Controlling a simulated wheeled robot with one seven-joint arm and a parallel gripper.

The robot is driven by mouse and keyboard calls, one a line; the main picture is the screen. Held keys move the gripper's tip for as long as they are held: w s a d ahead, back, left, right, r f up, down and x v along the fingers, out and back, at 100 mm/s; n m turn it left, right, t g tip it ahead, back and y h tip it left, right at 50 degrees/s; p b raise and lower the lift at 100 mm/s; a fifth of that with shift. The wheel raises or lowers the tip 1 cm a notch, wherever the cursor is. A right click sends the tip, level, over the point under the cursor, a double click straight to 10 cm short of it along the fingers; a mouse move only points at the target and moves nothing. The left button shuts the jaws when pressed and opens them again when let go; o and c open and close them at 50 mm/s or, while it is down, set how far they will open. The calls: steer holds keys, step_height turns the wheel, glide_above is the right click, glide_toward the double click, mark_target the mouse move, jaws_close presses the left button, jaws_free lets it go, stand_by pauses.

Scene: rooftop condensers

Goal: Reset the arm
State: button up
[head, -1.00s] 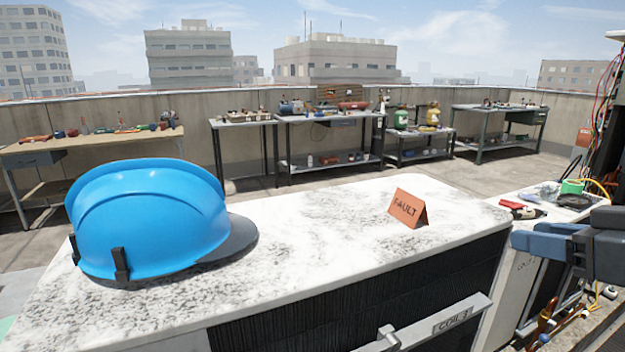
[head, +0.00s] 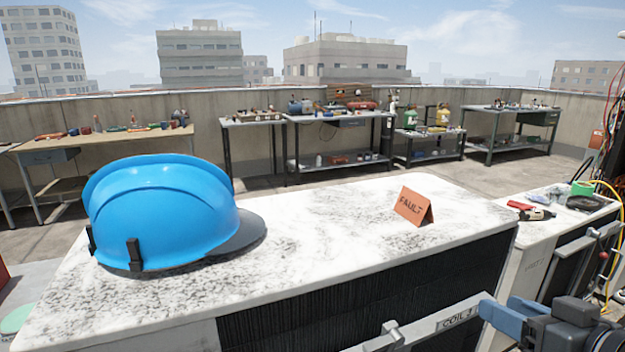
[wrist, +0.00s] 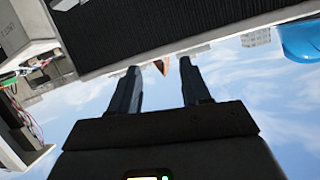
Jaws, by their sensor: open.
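My gripper (head: 498,313) is at the lower right of the head view, in front of the condenser's front face and low by its "COIL 3" bar (head: 455,319). In the wrist view my gripper (wrist: 157,80) shows two dark fingers spread apart with nothing between them. The white-topped condenser (head: 340,205) stands before me; its dark grille (wrist: 170,35) fills the top of the wrist view. A blue hard hat (head: 160,212) sits on its left part. An orange FAULT sign (head: 413,206) stands on its right part.
A second unit at the right (head: 535,235) carries tools, a green roll (head: 582,188) and cables. Workbenches (head: 340,119) with tools line the parapet wall. The condenser top between the hat and the sign is clear.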

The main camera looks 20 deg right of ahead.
steer(key=s+a+f+h, duration=0.1)
steer(key=s+a+f, duration=0.8)
steer(key=s+f, duration=0.1)
steer(key=s+a+n+y, duration=0.1)
steer(key=s+a, duration=0.2)
steer(key=s, duration=0.4)
steer(key=s+a+r+n+y, duration=0.1)
steer(key=s+a, duration=0.3)
steer(key=s, duration=0.3)
steer(key=shift+s+a+n+t, duration=0.2)
steer(key=shift+s+n+t, duration=0.1)
steer(key=shift+t, duration=0.1)
